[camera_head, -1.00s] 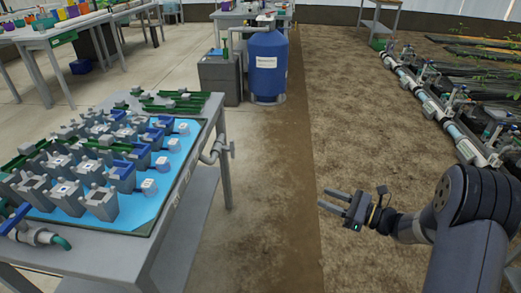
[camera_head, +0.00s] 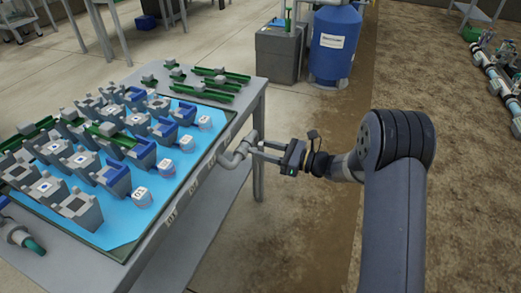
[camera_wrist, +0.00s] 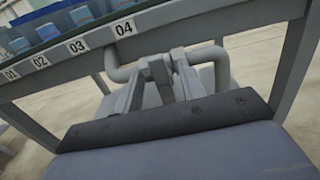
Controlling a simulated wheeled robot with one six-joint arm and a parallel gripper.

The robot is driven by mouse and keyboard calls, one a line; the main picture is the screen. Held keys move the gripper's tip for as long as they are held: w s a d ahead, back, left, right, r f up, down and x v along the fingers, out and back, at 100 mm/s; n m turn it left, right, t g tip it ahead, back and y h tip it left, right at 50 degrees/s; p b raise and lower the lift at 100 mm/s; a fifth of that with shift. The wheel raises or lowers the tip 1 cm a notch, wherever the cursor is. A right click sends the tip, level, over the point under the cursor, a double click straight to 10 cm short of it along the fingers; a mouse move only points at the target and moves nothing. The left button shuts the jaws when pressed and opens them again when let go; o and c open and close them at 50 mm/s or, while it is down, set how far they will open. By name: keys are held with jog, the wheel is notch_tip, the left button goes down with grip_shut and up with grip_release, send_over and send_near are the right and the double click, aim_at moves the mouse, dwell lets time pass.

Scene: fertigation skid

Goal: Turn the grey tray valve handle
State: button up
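The grey tray valve handle (camera_head: 253,138) sits on the end of a bent grey pipe (camera_head: 232,158) at the right side of the grey table. My gripper (camera_head: 260,150) is open, its two fingers pointing left at the handle, with the tips right at it. In the wrist view the fingers of my gripper (camera_wrist: 160,75) reach toward the bent pipe (camera_wrist: 118,71) below the table edge. Grey parts overlap there, so I cannot tell whether the handle is between the fingers or touching them.
The table holds a blue tray (camera_head: 115,232) with several grey and blue blocks. Numbered labels (camera_wrist: 77,46) run along its edge above the pipe. A table leg (camera_head: 259,165) stands close behind the handle. A blue tank (camera_head: 333,45) and grey box (camera_head: 278,52) stand farther back.

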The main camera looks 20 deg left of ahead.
jog(key=shift+w+a, duration=0.1)
jog(key=shift+a, duration=1.05)
jog(key=shift+c, duration=0.6)
grip_shut()
